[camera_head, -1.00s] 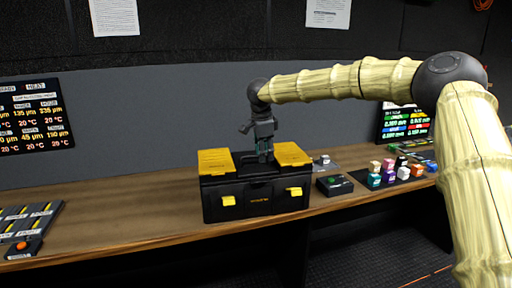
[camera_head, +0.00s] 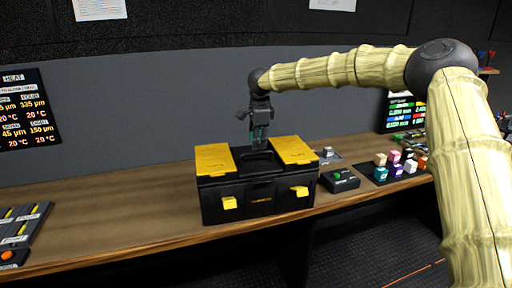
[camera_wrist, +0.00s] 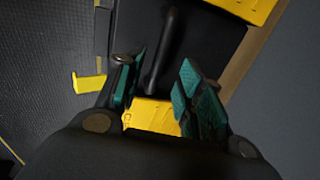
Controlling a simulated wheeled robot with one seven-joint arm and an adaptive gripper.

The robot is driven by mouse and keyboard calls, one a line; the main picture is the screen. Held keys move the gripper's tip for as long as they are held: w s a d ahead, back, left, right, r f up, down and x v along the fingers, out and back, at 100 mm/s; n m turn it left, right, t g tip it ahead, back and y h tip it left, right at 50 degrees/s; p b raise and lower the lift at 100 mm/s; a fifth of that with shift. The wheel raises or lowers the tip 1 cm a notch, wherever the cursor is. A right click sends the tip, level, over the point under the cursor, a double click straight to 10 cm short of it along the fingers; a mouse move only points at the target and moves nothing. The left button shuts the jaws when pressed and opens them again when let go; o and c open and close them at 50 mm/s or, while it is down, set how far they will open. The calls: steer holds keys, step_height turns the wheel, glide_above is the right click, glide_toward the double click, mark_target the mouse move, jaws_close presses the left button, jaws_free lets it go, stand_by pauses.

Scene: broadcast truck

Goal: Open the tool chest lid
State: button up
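The tool chest (camera_head: 262,204) is a black box on the bench with yellow panels on top and two yellow latches on its front. Its lid (camera_head: 212,160) is down. The left latch (camera_head: 229,203) and right latch (camera_head: 299,191) stick out from the front face. My gripper (camera_head: 259,146) points down over the middle of the lid, near the black handle. In the wrist view, the handle (camera_wrist: 166,50) lies ahead between the two teal-padded fingers (camera_wrist: 158,88), which are apart. I see nothing gripped. Whether the fingers straddle the handle is unclear.
A black box with a green button (camera_head: 340,180) stands right of the chest, with several coloured cubes (camera_head: 397,170) beyond it. A labelled panel (camera_head: 22,228) lies at the left of the bench (camera_head: 130,212). The bench between it and the chest is clear.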

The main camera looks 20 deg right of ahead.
mark_target(256, 152)
steer(key=shift+w+a+f+p, duration=0.1)
steer(key=shift+w+f+p, duration=0.15)
steer(key=shift+f, duration=0.85)
steer(key=shift+w+f+p, duration=0.15)
steer(key=shift+f+p, duration=0.05)
steer(key=shift+f, duration=0.9)
steer(key=shift+c, duration=0.3)
jaws_close()
